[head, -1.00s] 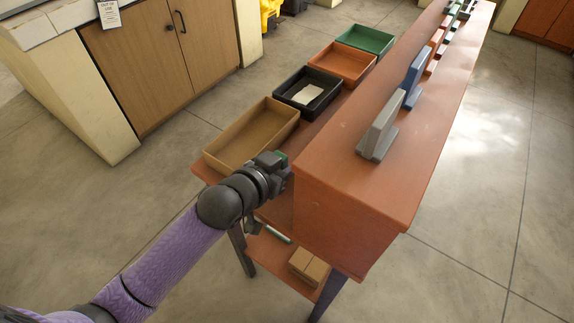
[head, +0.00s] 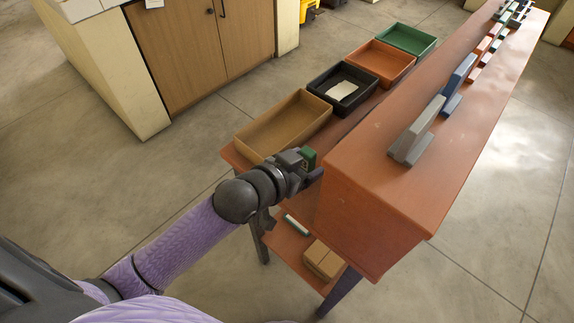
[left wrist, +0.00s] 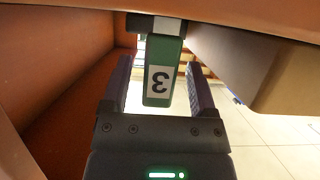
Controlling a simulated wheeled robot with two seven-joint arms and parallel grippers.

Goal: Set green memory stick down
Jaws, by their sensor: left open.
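The green memory stick (left wrist: 165,65) with a white label marked 3 lies between the two spread fingers of my left gripper in the left wrist view. Gaps show between the stick and the fingers, and its far end has a black-and-white part. In the head view, a small piece of the green stick (head: 309,156) shows at the tip of my left gripper (head: 312,170). That gripper is open, low beside the end of the raised orange-brown shelf (head: 375,215), just in front of the tan tray. My right gripper is not in view.
The tan tray (head: 250,126), black tray (head: 318,82) with a white paper, orange tray (head: 381,47) and green tray (head: 425,38) stand in a row. Grey (head: 417,128) and blue (head: 459,78) blocks stand on the shelf top. A cardboard box (head: 323,262) sits on the lower shelf.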

